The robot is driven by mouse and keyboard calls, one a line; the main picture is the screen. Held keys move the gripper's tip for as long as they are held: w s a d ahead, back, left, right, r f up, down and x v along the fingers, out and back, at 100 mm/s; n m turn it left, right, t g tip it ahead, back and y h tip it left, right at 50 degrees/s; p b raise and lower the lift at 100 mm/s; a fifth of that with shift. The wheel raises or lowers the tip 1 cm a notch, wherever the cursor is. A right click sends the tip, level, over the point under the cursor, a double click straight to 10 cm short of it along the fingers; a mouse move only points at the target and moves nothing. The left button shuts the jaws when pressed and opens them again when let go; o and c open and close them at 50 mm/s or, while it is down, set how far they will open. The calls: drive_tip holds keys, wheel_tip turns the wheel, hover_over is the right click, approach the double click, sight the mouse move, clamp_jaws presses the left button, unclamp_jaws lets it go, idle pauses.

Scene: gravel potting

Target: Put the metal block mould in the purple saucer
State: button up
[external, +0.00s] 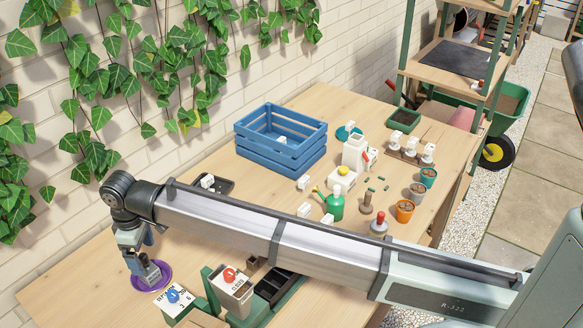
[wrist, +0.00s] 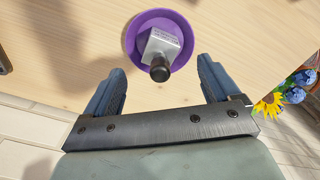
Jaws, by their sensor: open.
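The purple saucer (external: 136,283) is on the wooden table at the lower left in the external view. It also shows at the top of the wrist view (wrist: 131,38). The metal block mould (wrist: 160,45), a grey block with a black knob, lies within the saucer's rim; it also shows in the external view (external: 151,272). Whether it sits flat cannot be told. My gripper (wrist: 160,86) is open and empty, with its fingers apart on either side of the knob's line and clear of the mould. In the external view my gripper (external: 138,262) is at the saucer, partly overlapping the mould.
A blue crate (external: 282,153) stands toward the wall. Bare table lies left of the saucer.

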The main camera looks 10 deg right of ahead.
drive_tip(key=shift+r, duration=3.2)
drive_tip(key=shift+d, duration=0.1)
